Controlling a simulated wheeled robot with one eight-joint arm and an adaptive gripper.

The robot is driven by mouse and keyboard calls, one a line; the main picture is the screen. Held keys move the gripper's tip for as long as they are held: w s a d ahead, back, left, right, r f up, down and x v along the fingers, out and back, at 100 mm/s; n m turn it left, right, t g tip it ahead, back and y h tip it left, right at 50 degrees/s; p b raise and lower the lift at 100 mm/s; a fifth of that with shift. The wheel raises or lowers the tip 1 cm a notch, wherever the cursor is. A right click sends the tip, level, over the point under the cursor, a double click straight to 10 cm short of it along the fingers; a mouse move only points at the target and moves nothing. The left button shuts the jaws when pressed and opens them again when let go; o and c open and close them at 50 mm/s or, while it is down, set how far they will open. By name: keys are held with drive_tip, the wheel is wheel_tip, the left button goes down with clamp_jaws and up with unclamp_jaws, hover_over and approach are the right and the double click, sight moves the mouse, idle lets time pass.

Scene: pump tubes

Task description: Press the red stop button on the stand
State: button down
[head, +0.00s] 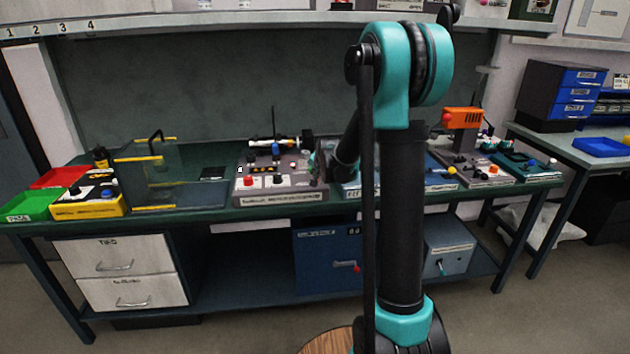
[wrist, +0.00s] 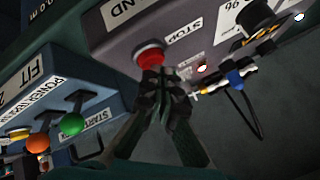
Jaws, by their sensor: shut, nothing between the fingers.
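In the wrist view the red stop button (wrist: 150,58) sits on a grey panel beside a label reading STOP. My gripper (wrist: 158,82) is shut and empty, its fingertips close together just below the button in the picture. The tips overlap the button's lower edge; I cannot tell whether they touch it. In the head view the grey stand (head: 310,196) is on the bench near the middle. My gripper (head: 318,164) is at its right end, partly hidden by my arm. I cannot single out the stop button there.
A blue box with an orange knob (wrist: 38,143) and a green knob (wrist: 71,124) is close on the left in the wrist view. A blue connector (wrist: 235,79) and cables are on the right. A clear yellow-edged guard (head: 150,175) stands left of the stand.

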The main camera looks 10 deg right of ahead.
drive_tip(key=shift+f, duration=0.4)
idle(0.4)
idle(0.4)
drive_tip(key=shift+r, duration=1)
drive_tip(key=shift+r, duration=2.55)
drive_tip(key=s+d+f+n+g, duration=0.1)
drive_tip(key=s+f, duration=0.3)
drive_tip(key=s, duration=0.9)
drive_tip(key=s+d+f+n+g, duration=0.1)
drive_tip(key=s+f+n, duration=0.3)
drive_tip(key=s, duration=1)
drive_tip(key=s+d+f+n+g+h, duration=0.1)
drive_tip(key=s+f, duration=0.5)
drive_tip(key=s, duration=0.8)
drive_tip(key=shift+d+n+g, duration=0.5)
drive_tip(key=shift+n+g, duration=0.4)
drive_tip(key=shift+g, duration=0.1)
